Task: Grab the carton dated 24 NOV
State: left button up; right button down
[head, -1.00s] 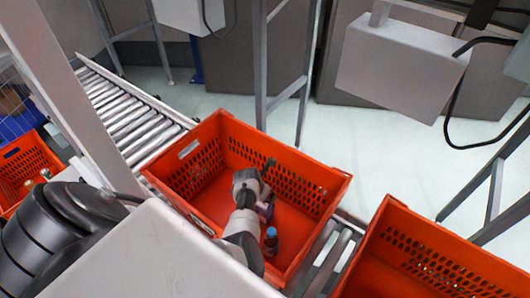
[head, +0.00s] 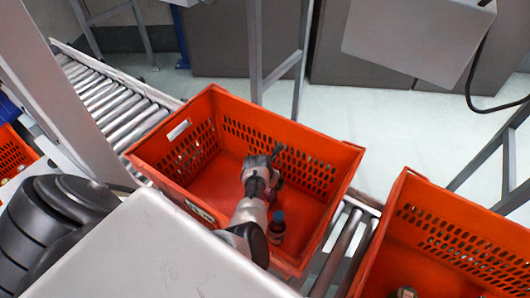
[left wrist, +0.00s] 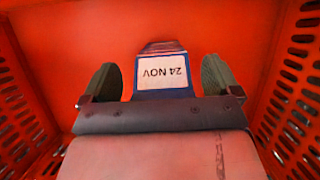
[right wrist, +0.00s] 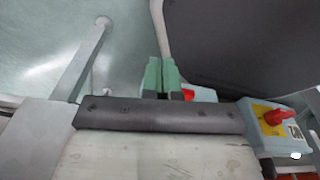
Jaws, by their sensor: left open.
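In the left wrist view, a carton (left wrist: 163,50) with a blue edge and a white label reading 24 NOV, upside down in the picture, lies between the fingers of my left gripper (left wrist: 162,82). The fingers are open, with a gap on each side of it. In the head view, my left gripper (head: 268,158) reaches down into the middle orange tote (head: 345,158); the carton is largely hidden there by the gripper. My right gripper (right wrist: 161,75) has its green fingers together and empty, away from the totes.
A dark bottle with a blue cap (head: 277,225) stands in the same tote beside my left arm. Another orange tote (head: 440,235) is at the right, with a small item (head: 405,293) inside. A roller conveyor (head: 115,105) runs behind left. Grey posts (head: 280,70) stand beyond the tote.

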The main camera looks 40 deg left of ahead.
pick_arm(q)
jog(key=shift+d+r, duration=0.1)
jog(key=c, duration=1.7)
grip_shut()
jog(key=shift+r, duration=0.1)
